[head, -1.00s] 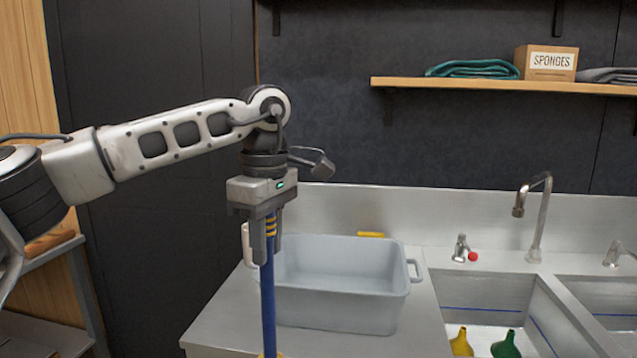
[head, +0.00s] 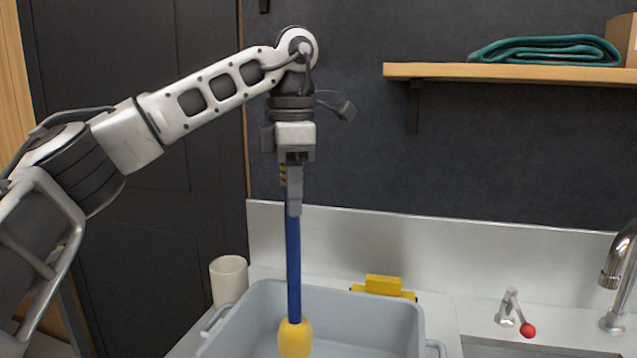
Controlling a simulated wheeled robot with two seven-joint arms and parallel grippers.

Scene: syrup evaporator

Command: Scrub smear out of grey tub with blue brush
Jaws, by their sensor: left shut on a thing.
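My left gripper (head: 294,190) points down and is shut on the upper part of the blue brush (head: 293,255). The brush hangs upright, with a blue handle and a yellow bulb-shaped part (head: 295,338) at its lower end. The grey tub (head: 375,312) stands on the counter at the bottom of the view. The yellow part appears in front of or over the tub's opening; I cannot tell its height. The tub's floor is mostly cut off by the frame edge, and no smear shows. My right gripper is not in view.
A pale cup (head: 229,280) stands left of the tub. A yellow object (head: 383,286) lies behind it by the backsplash. To the right are a small red-knobbed tap (head: 512,308), a tall faucet (head: 620,280) and a sink edge. A shelf (head: 500,72) holds folded green cloth (head: 545,50).

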